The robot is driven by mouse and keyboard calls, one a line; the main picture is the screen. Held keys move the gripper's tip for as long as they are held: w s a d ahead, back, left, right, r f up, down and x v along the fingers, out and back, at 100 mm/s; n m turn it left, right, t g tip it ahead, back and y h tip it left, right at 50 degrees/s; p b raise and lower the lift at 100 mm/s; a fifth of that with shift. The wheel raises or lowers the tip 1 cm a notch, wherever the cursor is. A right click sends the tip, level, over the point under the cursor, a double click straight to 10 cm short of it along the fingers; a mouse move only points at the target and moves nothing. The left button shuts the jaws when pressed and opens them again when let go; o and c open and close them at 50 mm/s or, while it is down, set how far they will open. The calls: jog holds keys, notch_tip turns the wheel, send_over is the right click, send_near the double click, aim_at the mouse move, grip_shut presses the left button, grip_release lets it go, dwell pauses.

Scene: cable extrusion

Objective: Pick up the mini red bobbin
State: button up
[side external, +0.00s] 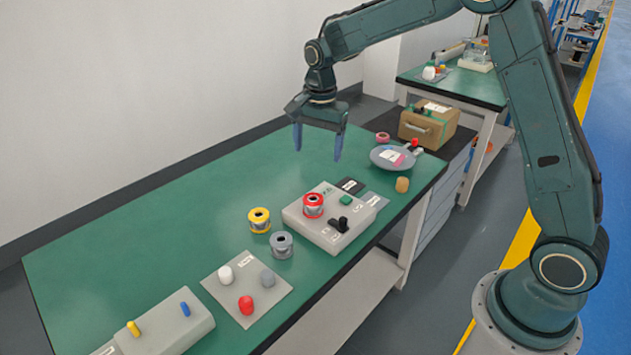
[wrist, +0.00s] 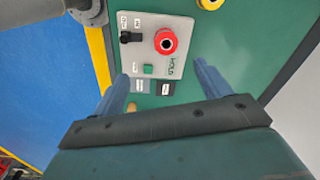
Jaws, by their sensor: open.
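The mini red bobbin (side external: 313,206) stands upright on a light grey control box (side external: 330,238) on the green table. In the wrist view the red bobbin (wrist: 166,41) sits on the right part of the box (wrist: 146,22), beyond my fingertips. My gripper (side external: 318,148) is open and empty, well above the table and behind the box in the side view. Its two blue fingers also show in the wrist view (wrist: 161,72), spread apart with nothing between them. A yellow bobbin (side external: 259,220) and a grey bobbin (side external: 281,245) stand on the table left of the box.
The control box carries a black switch (side external: 338,225) and a green button (side external: 346,200). A plate with white, grey and red knobs (side external: 246,305) and a pegged box (side external: 175,325) lie left. A round dish (side external: 382,158) and brown case (side external: 425,125) stand right. The back-left table is clear.

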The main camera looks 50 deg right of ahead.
jog(key=m, duration=0.2)
send_over(313, 205)
jog(key=w+d, duration=0.1)
jog(key=w, duration=0.1)
notch_tip(313, 205, down, 5)
jog(key=shift+s+d+r+g, duration=0.1)
jog(key=shift+d+r+g, duration=0.1)
jog(key=shift+g, duration=0.1)
jog(key=shift+f, duration=4.3)
jog(key=shift+f, duration=0.15)
jog(key=shift+d+f, duration=0.2)
jog(key=shift+f, duration=2.25)
jog(key=shift+c, duration=0.5)
